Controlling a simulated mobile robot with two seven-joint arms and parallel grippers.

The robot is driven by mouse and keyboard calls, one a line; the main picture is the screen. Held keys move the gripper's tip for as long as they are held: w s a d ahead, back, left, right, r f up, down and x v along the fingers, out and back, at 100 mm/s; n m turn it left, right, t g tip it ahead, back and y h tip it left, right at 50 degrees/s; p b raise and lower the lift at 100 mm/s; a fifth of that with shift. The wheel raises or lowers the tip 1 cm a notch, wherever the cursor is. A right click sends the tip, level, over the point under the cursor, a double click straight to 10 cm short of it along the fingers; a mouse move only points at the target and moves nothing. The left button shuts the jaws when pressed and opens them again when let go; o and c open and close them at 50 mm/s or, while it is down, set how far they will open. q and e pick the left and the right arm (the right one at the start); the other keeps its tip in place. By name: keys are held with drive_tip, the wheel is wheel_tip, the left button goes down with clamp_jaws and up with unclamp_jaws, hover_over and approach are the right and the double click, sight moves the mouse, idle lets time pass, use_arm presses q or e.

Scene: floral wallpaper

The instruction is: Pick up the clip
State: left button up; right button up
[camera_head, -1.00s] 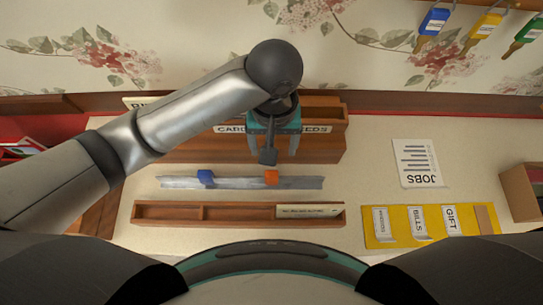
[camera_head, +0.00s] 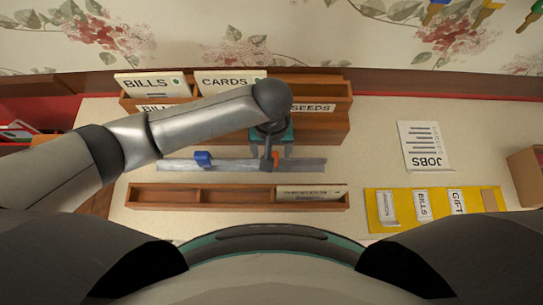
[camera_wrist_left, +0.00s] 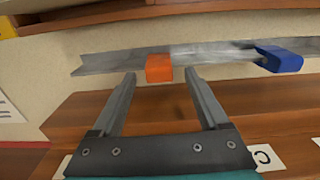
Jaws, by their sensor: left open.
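An orange clip (camera_head: 276,159) and a blue clip (camera_head: 203,159) sit on a flat grey metal strip (camera_head: 240,165) on the desk. My left gripper (camera_head: 269,154) is open and empty above the strip, at the orange clip, which it partly hides in the head view. In the left wrist view, the fingertips of my left gripper (camera_wrist_left: 160,78) lie on either side of the orange clip (camera_wrist_left: 159,67), and the clip shows at the mouth of the gap. I cannot tell whether they touch it. The blue clip (camera_wrist_left: 279,59) is off to the right there. My right gripper is not in view.
A wooden sorter (camera_head: 325,125) with labelled envelopes stands behind the strip. A low wooden tray (camera_head: 165,196) lies in front. A yellow board (camera_head: 405,222) with labelled pockets and a JOBS sheet (camera_head: 425,145) lie at right. Bare desk (camera_head: 375,150) shows between.

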use_arm(q)
drive_tip(key=shift+f, duration=0.5)
clamp_jaws()
